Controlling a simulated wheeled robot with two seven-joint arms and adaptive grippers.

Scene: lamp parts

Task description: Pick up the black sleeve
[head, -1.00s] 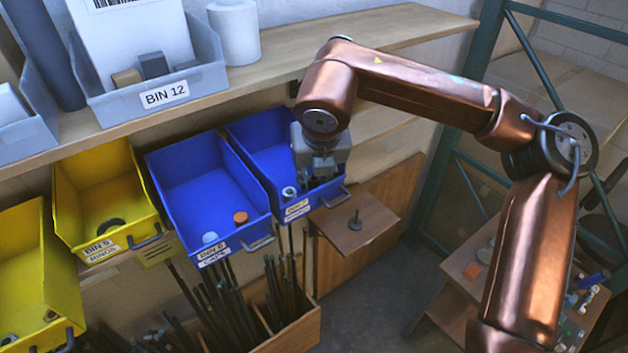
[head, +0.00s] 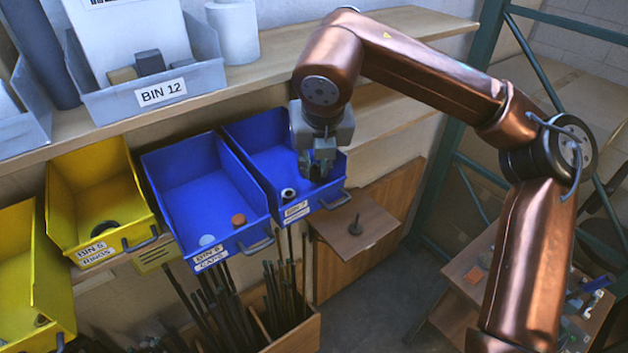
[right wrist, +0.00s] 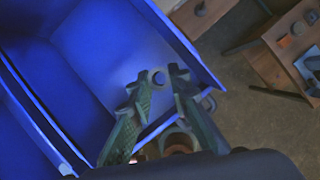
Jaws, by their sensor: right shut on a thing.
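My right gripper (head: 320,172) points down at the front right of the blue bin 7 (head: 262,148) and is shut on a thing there. I take it to be the black sleeve, but the fingers largely hide it. In the right wrist view my right gripper (right wrist: 158,100) has its two green-grey fingers some way apart, with a dark round shape (right wrist: 178,142) low between them. A small dark ring-shaped part with a pale middle (head: 288,194) stands in the same bin, left of the fingers, apart from them. My left gripper is out of view.
The blue bin 6 (head: 196,180), with an orange and a pale cap, is beside bin 7 on the left. A shelf (head: 420,35) runs above. A wooden ledge (head: 375,225) with a dark spindle (head: 356,227) is at front right. Dark rods stand below.

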